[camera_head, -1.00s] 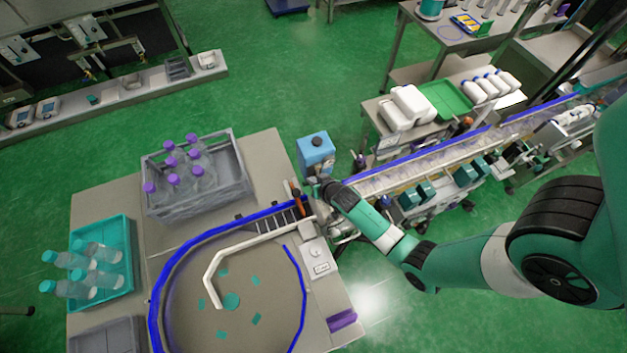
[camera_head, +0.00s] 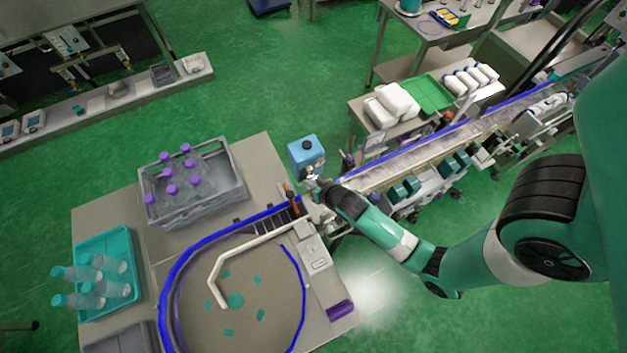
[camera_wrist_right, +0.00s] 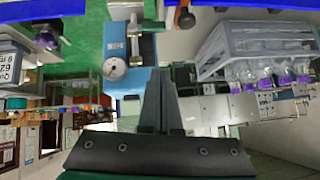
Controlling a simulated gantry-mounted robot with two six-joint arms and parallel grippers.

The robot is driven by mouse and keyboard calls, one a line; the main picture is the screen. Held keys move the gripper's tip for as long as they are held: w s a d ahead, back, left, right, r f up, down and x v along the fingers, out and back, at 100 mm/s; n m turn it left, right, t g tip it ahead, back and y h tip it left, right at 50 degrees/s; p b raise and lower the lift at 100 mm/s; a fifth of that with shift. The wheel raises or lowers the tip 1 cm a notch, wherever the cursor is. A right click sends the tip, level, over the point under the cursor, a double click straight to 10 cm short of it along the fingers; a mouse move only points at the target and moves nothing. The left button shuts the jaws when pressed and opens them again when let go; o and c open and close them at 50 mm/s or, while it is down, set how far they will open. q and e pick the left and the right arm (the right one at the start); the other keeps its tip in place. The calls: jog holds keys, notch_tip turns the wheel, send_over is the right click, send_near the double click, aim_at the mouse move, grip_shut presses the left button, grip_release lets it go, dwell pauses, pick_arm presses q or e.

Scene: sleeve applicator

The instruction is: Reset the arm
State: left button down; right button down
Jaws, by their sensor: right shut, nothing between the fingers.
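My right arm (camera_head: 455,265) comes in from the right, and its gripper (camera_head: 318,186) is over the end of the conveyor near the blue device (camera_head: 306,153). In the right wrist view the gripper's fingers (camera_wrist_right: 161,88) are together with nothing between them. The blue device also shows there (camera_wrist_right: 130,55), just beyond the fingers. My left gripper is in neither view.
The grey crate (camera_head: 232,197) of purple-capped bottles and the teal tray (camera_head: 128,235) of clear bottles stand on the left table. A blue-railed track (camera_head: 187,257) curves across it. The conveyor (camera_head: 430,150) runs to the upper right. Green floor is open behind.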

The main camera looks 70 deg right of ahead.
jog(key=shift+v, duration=1.1)
jog(key=shift+w, duration=0.15)
jog(key=w+a+r+n+t+p, duration=0.1)
jog(key=w+a+r+t, duration=0.15)
jog(key=w+r, duration=0.65)
jog(key=w+a+r+t+p, duration=0.1)
jog(key=w+r+t+p, duration=0.15)
jog(key=w+r, duration=0.55)
jog(key=w+a+r+n+t+y, duration=0.1)
jog(key=w+a+r+t, duration=0.15)
jog(key=r, duration=0.85)
jog(key=w+a+r+n+t, duration=0.1)
jog(key=w+a+r+t, duration=0.15)
jog(key=r, duration=0.95)
jog(key=s+a+r+n+t+y+p, duration=0.1)
jog(key=s+a+r+t, duration=0.15)
jog(key=r, duration=0.85)
jog(key=s+a+r+n+t+y+p, duration=0.1)
jog(key=a+r+t, duration=0.25)
jog(key=r, duration=0.65)
jog(key=s+a+r+n+t+y, duration=0.2)
jog(key=s+r+n, duration=0.1)
jog(key=s+r, duration=0.2)
jog(key=s+a+r+n+t+y, duration=0.2)
jog(key=s+r+n, duration=0.1)
jog(key=r, duration=0.5)
jog(key=shift+s+a+r+y, duration=0.2)
jog(key=shift+s+a+y, duration=0.1)
jog(key=shift+s, duration=0.6)
